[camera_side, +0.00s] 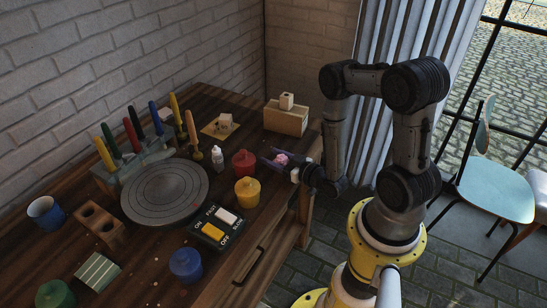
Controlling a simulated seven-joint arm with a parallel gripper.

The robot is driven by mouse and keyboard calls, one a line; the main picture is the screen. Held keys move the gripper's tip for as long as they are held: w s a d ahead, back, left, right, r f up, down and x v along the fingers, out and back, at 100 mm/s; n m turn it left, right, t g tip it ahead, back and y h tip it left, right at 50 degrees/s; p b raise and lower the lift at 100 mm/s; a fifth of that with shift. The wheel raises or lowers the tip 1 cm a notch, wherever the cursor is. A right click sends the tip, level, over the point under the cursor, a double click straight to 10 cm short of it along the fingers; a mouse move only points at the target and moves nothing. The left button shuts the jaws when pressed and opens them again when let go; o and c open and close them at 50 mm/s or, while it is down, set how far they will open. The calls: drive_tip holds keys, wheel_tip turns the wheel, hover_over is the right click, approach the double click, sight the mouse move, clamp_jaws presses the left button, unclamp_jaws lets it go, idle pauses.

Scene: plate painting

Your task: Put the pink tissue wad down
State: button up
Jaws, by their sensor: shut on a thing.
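The pink tissue wad (281,159) is a small crumpled lump near the right edge of the wooden table. My gripper (280,160) is shut on it, with its fingers pointing left from the arm. The gripper is just right of the red jar. From this angle I cannot tell whether the wad touches the tabletop or hangs above it.
A red jar (244,163) and yellow jar (247,191) stand close by the gripper. A tissue box (286,119) is behind it. A grey turntable (165,192), switch box (215,229), blue jar (185,264) and upright markers (132,136) fill the table's left and front.

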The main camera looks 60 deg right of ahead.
drive_tip(key=shift+f, duration=0.15)
drive_tip(key=o, duration=1.3)
